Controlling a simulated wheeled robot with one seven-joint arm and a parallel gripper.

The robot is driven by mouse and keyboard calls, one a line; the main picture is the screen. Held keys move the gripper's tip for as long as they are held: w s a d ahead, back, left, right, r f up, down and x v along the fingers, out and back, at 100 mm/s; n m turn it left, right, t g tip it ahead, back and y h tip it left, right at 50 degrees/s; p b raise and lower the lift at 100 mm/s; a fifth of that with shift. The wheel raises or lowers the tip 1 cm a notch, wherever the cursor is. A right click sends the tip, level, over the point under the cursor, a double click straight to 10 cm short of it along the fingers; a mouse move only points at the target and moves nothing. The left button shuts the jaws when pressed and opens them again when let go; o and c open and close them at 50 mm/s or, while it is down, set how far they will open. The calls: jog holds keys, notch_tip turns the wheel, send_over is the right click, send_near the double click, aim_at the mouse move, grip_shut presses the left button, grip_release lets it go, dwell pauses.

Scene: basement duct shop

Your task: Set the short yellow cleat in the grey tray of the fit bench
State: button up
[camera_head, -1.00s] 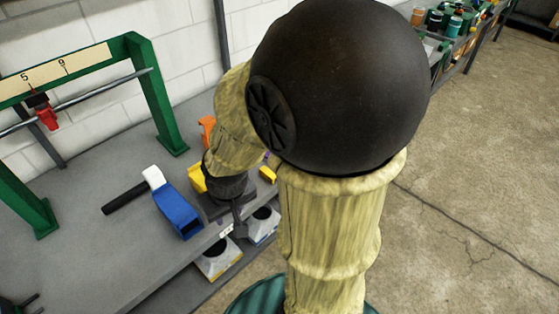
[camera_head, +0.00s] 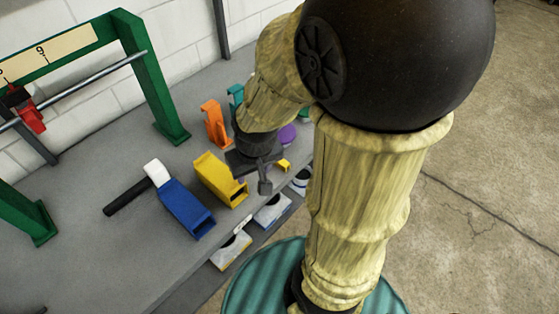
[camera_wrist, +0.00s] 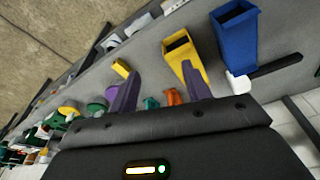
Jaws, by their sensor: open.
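A small yellow piece, which looks like the short yellow cleat (camera_head: 284,165), lies near the bench's front edge, just right of my gripper (camera_head: 262,180) in the head view. In the wrist view, the small yellow piece (camera_wrist: 121,68) lies just beyond the left of the two purple fingers. My gripper (camera_wrist: 158,92) is open with nothing held between its fingers. A larger, hollow yellow piece (camera_wrist: 183,55) lies beyond the right finger; the head view shows it (camera_head: 218,178) left of my gripper. I cannot make out the grey tray.
A hollow blue piece (camera_head: 186,207) and a black-handled, white-headed mallet (camera_head: 140,190) lie left on the bench. A green frame (camera_head: 160,90) stands at the back. White-topped boxes (camera_head: 231,250) line the front.

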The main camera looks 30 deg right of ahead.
jog(key=w+d+n+g+b, duration=0.2)
jog(key=w+d+n, duration=0.2)
jog(key=w+d, duration=0.9)
jog(key=shift+f+g, duration=0.15)
jog(key=shift+g, duration=0.15)
jog(key=shift+d, duration=0.1)
notch_tip(320, 180, down, 12)
jog(key=shift+f+p, duration=0.1)
jog(key=shift+p, duration=0.25)
